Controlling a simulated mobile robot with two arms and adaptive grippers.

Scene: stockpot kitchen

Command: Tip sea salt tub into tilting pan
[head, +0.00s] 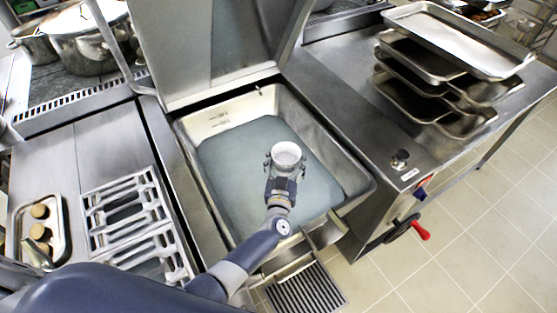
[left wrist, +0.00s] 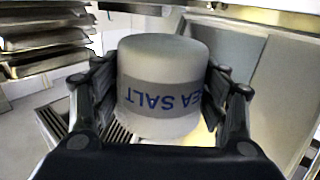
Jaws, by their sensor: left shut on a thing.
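The white sea salt tub (head: 287,155) is held over the tilting pan (head: 185,128), with a round white end facing the head camera. My left gripper (head: 285,165) is shut around its sides. In the left wrist view the tub (left wrist: 160,85) sits between the two fingers, its grey band and blue SEA SALT lettering upside down. I cannot tell whether any salt is leaving it. The pan's lid (head: 205,45) stands open, and grey-blue liquid (head: 245,150) covers the pan floor. My right gripper is not in view.
A stack of metal trays (head: 440,60) stands on the right counter. A control knob (head: 400,158) and a red handle (head: 420,230) are right of the pan. A floor grate (head: 305,290) lies in front. A white rack (head: 125,205) and a small tray (head: 40,225) are left.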

